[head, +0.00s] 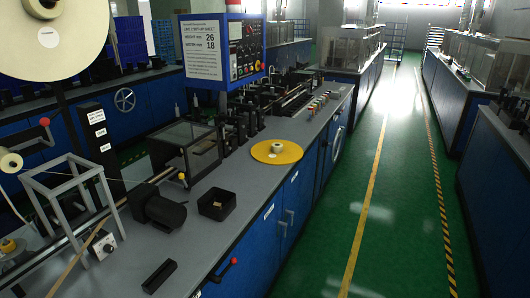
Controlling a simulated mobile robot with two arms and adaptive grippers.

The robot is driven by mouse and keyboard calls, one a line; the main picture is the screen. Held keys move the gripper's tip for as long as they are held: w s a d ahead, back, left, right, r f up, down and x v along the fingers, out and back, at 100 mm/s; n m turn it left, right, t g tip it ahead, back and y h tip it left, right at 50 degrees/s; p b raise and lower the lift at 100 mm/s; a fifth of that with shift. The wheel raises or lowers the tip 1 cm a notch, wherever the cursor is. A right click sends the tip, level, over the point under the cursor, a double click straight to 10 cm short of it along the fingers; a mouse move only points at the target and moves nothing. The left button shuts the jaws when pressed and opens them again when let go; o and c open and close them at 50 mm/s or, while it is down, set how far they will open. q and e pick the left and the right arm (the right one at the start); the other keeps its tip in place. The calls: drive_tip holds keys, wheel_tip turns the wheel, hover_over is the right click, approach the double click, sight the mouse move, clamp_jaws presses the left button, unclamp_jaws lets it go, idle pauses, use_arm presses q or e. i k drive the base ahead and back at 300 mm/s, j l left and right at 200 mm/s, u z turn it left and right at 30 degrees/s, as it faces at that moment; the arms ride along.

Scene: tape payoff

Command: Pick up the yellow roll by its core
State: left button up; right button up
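The yellow roll (262,154) lies flat on the grey bench top (258,182), near the bench's front edge. It is a wide, thin yellow disc. Its pale core (277,148) stands up a little at the middle. Nothing touches the roll from above, and its whole upper face shows. Neither of my grippers is in view.
A small black open box (217,204) sits on the bench, nearer than the roll. A clear-sided guard box (190,148) and a black motor (160,208) stand to the left. A control panel (222,48) rises behind. Green floor (340,215) is clear to the right.

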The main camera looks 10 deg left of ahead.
sight(274, 151)
drive_tip(key=i+l+u, duration=0.15)
drive_tip(key=u, duration=0.2)
drive_tip(key=i+l+u, duration=0.25)
drive_tip(key=u, duration=0.15)
drive_tip(key=i+l+u, duration=0.1)
drive_tip(key=i+l, duration=0.4)
drive_tip(key=l, duration=0.2)
drive_tip(key=i+l+u, duration=0.15)
drive_tip(key=i+l, duration=0.3)
drive_tip(key=l, duration=0.25)
drive_tip(key=i+l+u, duration=0.15)
drive_tip(key=l, duration=0.2)
drive_tip(key=i, duration=0.05)
